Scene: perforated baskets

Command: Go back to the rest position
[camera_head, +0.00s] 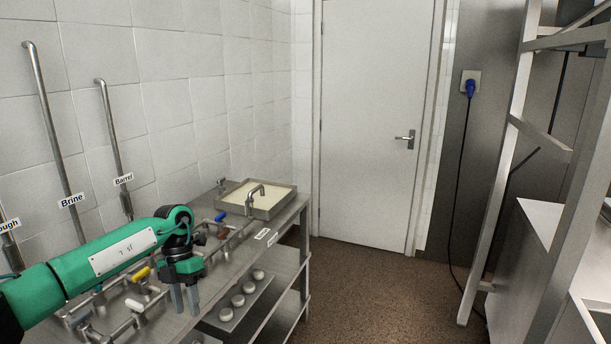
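My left arm comes in from the left, green with a dark wrist. My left gripper (185,300) points down over the metal bench (205,318), near its front edge. Its two grey fingers show a small gap between them, with nothing seen in it. Whether the fingertips clear the bench top is hard to tell. My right gripper is not in view.
Valves with yellow, white and blue handles stand on the bench near my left gripper. A filled metal tray (285,203) with a tap sits at its far end. Pale round items rest on the shelf below. A metal rack (502,190) stands at right. Brown floor (380,300) is clear between.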

